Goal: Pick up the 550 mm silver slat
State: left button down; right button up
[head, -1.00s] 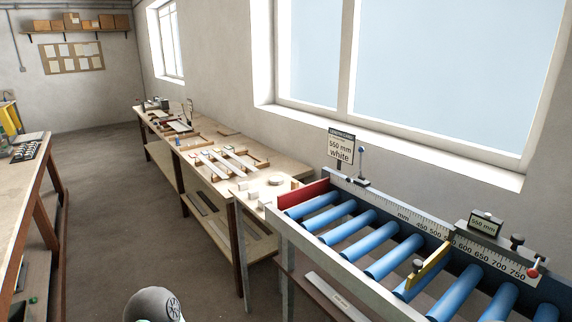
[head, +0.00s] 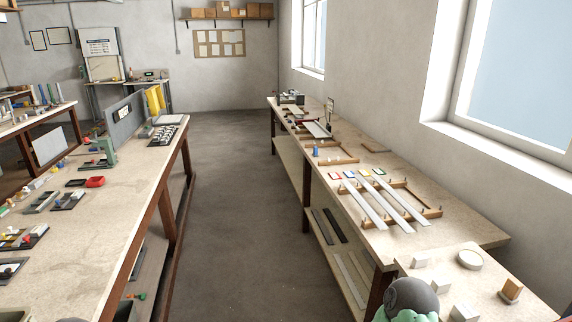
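Three long pale slats (head: 403,196) lie side by side across a wooden rack (head: 434,212) on the right-hand bench. They look silver or white, and I cannot read their lengths or tell which is the 550 mm silver one. Small coloured tags (head: 350,174) stand at their far ends. Two dark slats (head: 321,227) and two paler slats (head: 349,280) lie on the shelf under the bench. Neither gripper is in view; only a rounded grey and green part of my own arm shows at the bottom right.
A long bench (head: 100,215) with small parts and trays runs along the left. A clear floor aisle (head: 235,220) lies between it and the right-hand bench (head: 470,232). White blocks (head: 465,312) and a round disc (head: 470,259) sit on the near right worktop.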

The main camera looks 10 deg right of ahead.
aim_at(403, 224)
jog(key=i+z, duration=0.15)
jog(key=i, duration=0.35)
jog(key=i+j+z, duration=0.15)
jog(key=i, duration=0.35)
jog(key=i+j+z, duration=0.15)
jog(key=i, duration=0.35)
jog(key=i+j+z, duration=0.2)
jog(key=i, duration=0.25)
